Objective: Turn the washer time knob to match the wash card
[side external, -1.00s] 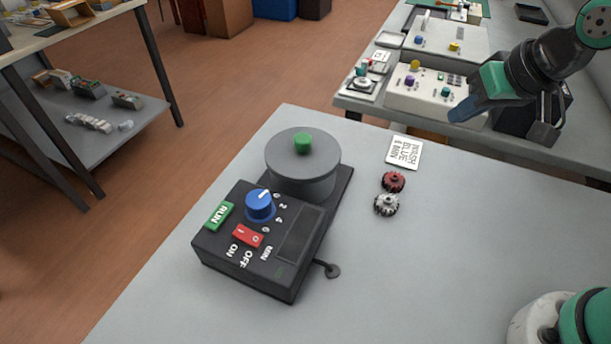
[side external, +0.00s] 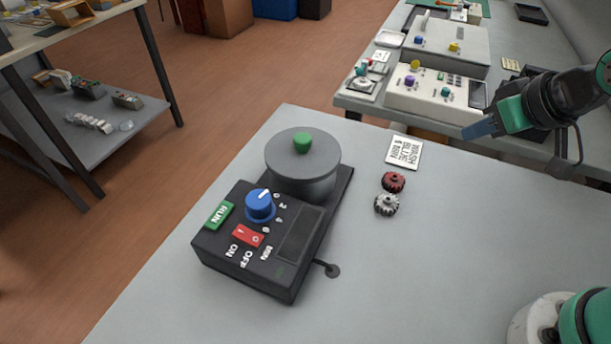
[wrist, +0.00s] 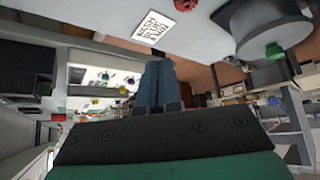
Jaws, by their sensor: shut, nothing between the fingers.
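The black washer box (side external: 262,245) stands on the grey table. Its blue time knob (side external: 260,205) has a white pointer near the 0 of the scale marked 0, 2, 4, 6. Beside the knob are a green RUN button (side external: 219,215) and a red rocker switch (side external: 249,236). The white wash card (side external: 404,152) lies flat behind and reads WASH BLUE 8 MIN, the digit being small; the card also shows in the wrist view (wrist: 172,19). My gripper (side external: 468,133) is shut and empty, in the air right of the card, well away from the knob.
A second bench (side external: 350,104) with control boxes stands behind.

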